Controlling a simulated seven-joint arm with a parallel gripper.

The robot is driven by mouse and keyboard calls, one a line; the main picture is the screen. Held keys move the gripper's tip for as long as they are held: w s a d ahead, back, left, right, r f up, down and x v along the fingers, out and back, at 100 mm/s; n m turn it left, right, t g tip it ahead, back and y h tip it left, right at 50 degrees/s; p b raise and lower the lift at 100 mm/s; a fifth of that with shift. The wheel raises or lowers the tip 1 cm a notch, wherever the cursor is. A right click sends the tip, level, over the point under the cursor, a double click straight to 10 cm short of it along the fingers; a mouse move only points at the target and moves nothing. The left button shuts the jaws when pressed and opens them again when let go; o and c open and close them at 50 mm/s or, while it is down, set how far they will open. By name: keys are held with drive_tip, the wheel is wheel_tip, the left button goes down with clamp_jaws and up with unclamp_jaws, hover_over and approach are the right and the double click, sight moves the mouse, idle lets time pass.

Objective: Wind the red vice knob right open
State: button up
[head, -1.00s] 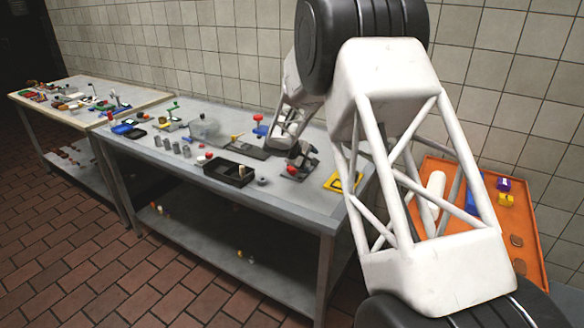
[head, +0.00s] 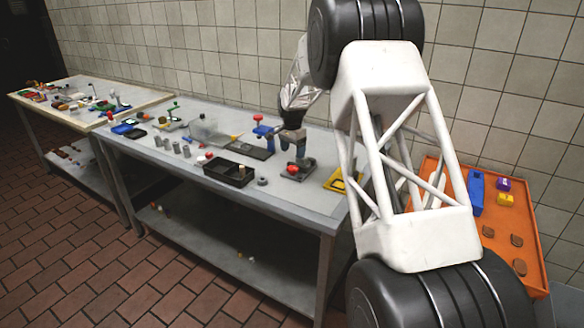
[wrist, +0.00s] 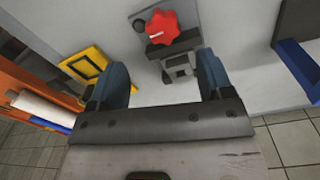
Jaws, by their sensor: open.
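The red star-shaped knob (wrist: 166,27) sits on a small grey vice (wrist: 180,64) with a dark bar across it, near the top middle of the wrist view. In the head view the red knob (head: 293,169) shows on its dark base on the grey bench. My gripper (wrist: 162,64) is open, with its two blue fingers spread wide and nothing held between them. The knob lies beyond the fingertips, apart from them, roughly in line with the gap. In the head view my gripper (head: 292,146) points down just behind the knob. The vice's jaw gap is not clear.
A yellow-framed plate (head: 341,181) lies right of the vice. A blue fixture with a red top (head: 263,131) and a dark plate (head: 246,149) stand to its left. A black tray (head: 228,173) is at the front. An orange tray (head: 541,238) is at far right.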

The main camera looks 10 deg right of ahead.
sight(292, 168)
drive_tip(key=shift+w+a+r, duration=0.1)
drive_tip(key=shift+a, duration=0.05)
drive_tip(key=shift+f, duration=0.2)
drive_tip(key=shift+f, duration=3.75)
drive_tip(key=shift+c, duration=0.3)
drive_tip(key=c, duration=0.9)
drive_tip(key=shift+o, duration=0.2)
